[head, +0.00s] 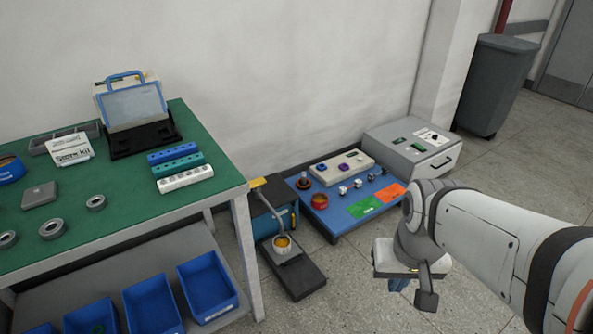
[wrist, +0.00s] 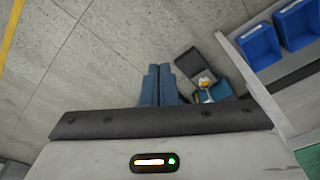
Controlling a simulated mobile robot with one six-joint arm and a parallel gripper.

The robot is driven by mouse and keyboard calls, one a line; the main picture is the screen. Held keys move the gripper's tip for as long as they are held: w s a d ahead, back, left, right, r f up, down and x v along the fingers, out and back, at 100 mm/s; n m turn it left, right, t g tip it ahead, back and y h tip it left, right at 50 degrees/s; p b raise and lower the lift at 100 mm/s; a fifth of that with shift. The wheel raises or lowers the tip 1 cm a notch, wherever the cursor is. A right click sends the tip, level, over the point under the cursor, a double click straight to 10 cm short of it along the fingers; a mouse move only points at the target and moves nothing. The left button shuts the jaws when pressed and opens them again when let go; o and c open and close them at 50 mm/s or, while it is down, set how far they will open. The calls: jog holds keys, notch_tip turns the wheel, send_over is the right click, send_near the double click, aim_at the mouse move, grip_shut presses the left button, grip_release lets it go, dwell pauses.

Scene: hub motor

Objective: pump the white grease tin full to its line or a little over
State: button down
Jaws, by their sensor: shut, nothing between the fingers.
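The white grease tin (head: 288,255) stands upright on a dark base plate on the floor, with orange-yellow grease showing inside. It sits under the curved grey spout of the blue grease pump (head: 285,219), whose yellow lever (head: 258,183) is at the top. I cannot make out the fill line or the exact level. My gripper (head: 398,285) hangs to the right of the pump, clear of it. In the wrist view its blue fingers (wrist: 159,67) are together and empty. The tin also shows small there (wrist: 207,80), right of the fingertips.
A green-topped workbench (head: 130,222) stands left of the pump, with blue bins (head: 208,286) on its lower shelf. A low blue platform (head: 333,218) with small parts and a grey box (head: 412,150) lie behind. The floor between the pump and my gripper is clear.

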notch_tip(320, 180, up, 20)
jog(key=t+p, duration=0.1)
jog(key=p, duration=1.7)
jog(key=shift+s, duration=0.1)
jog(key=shift+s+d, duration=0.1)
